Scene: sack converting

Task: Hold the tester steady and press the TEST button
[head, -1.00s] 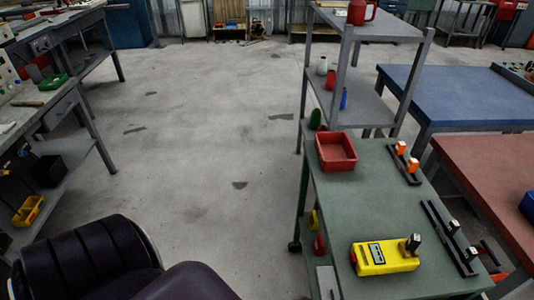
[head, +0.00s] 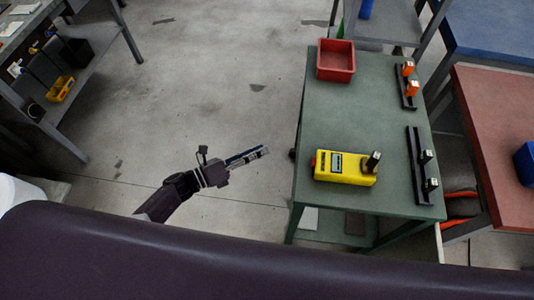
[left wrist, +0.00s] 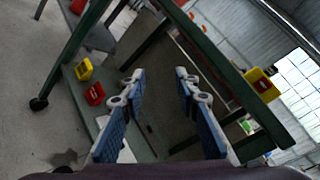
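The yellow tester (head: 345,168) lies on the green table near its left edge. It has a pale display panel on top, a small red part at its left end and a dark upright piece at its right end. I cannot make out which part is the TEST button. My left gripper (head: 266,152) is left of the table, apart from the tester and pointing toward the table. In the left wrist view its two blue-padded fingers (left wrist: 160,82) are spread with nothing between them. A yellow body, apparently the tester (left wrist: 262,84), shows past the green table edge there. My right gripper is not in view.
The green table (head: 385,110) also holds a red bin (head: 336,60) and two black racks, one with orange-topped pieces (head: 407,85) and one with dark pieces (head: 418,160). A red-topped table (head: 495,140) stands at right. The floor left of the table is open.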

